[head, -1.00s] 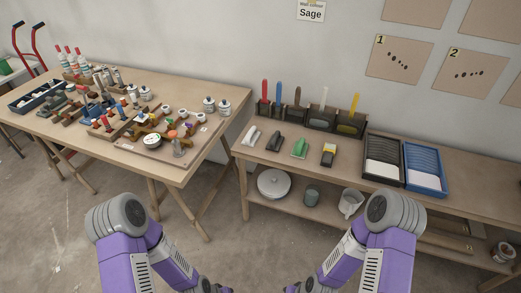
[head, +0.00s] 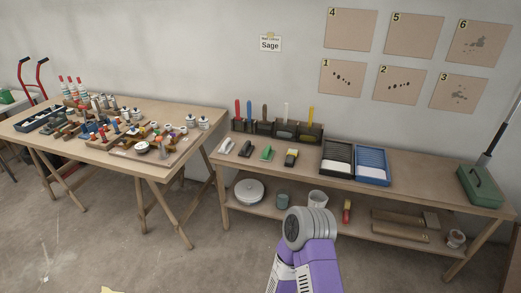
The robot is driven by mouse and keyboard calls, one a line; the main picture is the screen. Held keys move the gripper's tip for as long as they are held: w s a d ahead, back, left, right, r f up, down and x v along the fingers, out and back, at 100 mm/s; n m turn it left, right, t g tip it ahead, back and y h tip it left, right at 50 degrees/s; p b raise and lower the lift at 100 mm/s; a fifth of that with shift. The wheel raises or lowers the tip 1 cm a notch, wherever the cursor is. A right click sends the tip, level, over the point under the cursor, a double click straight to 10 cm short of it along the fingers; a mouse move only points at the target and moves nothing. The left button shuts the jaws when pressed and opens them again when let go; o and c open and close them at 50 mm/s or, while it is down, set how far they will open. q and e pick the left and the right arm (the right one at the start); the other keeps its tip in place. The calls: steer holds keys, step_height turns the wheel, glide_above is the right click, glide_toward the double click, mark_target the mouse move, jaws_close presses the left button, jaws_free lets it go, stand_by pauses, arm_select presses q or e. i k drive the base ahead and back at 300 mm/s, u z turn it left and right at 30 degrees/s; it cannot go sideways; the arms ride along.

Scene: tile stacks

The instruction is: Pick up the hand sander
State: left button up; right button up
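One purple arm of mine with a grey joint rises at the lower middle, in front of the bench. Neither gripper shows, and no tool is seen held.
The right bench (head: 412,172) also bears a rack of upright handled tools (head: 278,127), a black tray (head: 336,158), a blue tray (head: 371,164) and a green toolbox (head: 479,186). A cluttered table (head: 150,170) stands left. Open floor lies in front.

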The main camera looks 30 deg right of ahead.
mark_target(246, 148)
steer(key=z, duration=1)
steer(key=i, duration=2.05)
steer(key=u, duration=0.85)
